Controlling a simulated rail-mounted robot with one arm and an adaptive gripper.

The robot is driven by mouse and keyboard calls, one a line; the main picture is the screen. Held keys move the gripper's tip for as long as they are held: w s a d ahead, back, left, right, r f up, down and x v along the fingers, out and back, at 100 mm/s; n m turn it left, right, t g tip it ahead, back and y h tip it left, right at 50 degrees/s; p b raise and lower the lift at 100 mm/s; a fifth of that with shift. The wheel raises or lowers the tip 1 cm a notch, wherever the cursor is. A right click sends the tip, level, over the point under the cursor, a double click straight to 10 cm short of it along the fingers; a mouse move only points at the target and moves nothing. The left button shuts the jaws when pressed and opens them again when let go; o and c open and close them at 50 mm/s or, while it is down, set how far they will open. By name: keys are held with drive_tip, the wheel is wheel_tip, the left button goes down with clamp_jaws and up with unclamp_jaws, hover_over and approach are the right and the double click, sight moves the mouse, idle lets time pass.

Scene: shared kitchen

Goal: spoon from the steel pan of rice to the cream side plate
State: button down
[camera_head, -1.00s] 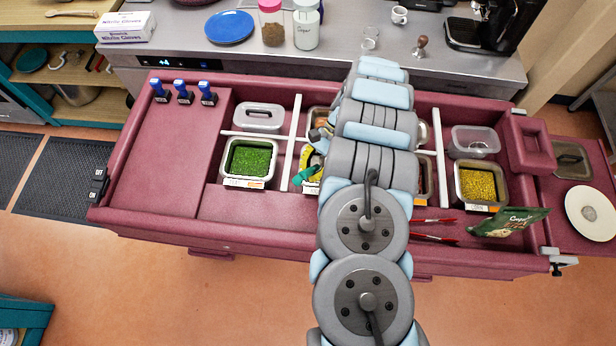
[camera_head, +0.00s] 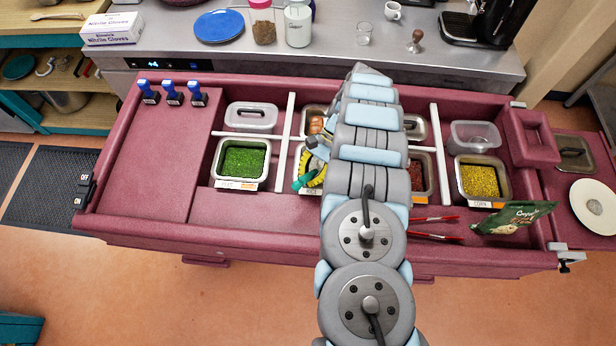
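The steel pan of rice (camera_head: 308,191) is in the front row of the maroon counter's wells. My arm hides most of it; its front edge and a label show. A yellow and black curved piece (camera_head: 317,172) and a green piece (camera_head: 302,182) lie over the pan; I cannot tell whether they belong to a spoon. My gripper (camera_head: 318,146) is at the far end of my arm, over or beside this pan. Its fingers are mostly hidden, so its opening and any hold do not show. The cream side plate (camera_head: 581,212) is at the far right with a small greyish round patch at its middle.
Pans of chopped greens (camera_head: 244,161) and corn (camera_head: 479,181) flank the middle wells. Red-handled tongs (camera_head: 437,237) and a green pouch (camera_head: 513,218) are at the front right. Several blue-topped stamps (camera_head: 172,93) stand at the left. The left worktop (camera_head: 155,160) is mostly clear.

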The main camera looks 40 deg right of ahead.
sight(304, 177)
drive_tip(key=shift+s+a+r+h+p, duration=0.1)
drive_tip(key=shift+a+r+h+p, duration=0.1)
drive_tip(key=shift+r+p, duration=0.85)
drive_tip(key=shift+a+r+h+p, duration=0.2)
drive_tip(key=shift+r+p, duration=0.2)
drive_tip(key=shift+p, duration=1.2)
drive_tip(key=r+p, duration=0.1)
drive_tip(key=a+r+h+p, duration=0.1)
drive_tip(key=p, duration=0.1)
drive_tip(key=r+p, duration=0.1)
drive_tip(key=p, duration=0.1)
drive_tip(key=shift+s+a+t, duration=0.15)
drive_tip(key=shift+s+t, duration=0.15)
drive_tip(key=shift+t, duration=0.1)
drive_tip(key=r+p, duration=0.1)
drive_tip(key=p, duration=0.2)
drive_tip(key=a+r+h+p, duration=0.1)
drive_tip(key=p, duration=0.3)
drive_tip(key=shift+s+r+h, duration=0.15)
drive_tip(key=shift+r+h, duration=0.15)
drive_tip(key=r+p, duration=0.1)
drive_tip(key=p, duration=0.1)
drive_tip(key=a+p, duration=0.1)
drive_tip(key=p, duration=0.2)
drive_tip(key=shift+s+r+t+h, duration=0.1)
drive_tip(key=shift+r+t+h, duration=0.25)
drive_tip(key=shift+t+h, duration=0.05)
drive_tip(key=shift+r+p, duration=0.15)
drive_tip(key=shift+p, duration=0.75)
drive_tip(key=shift+s, duration=0.1)
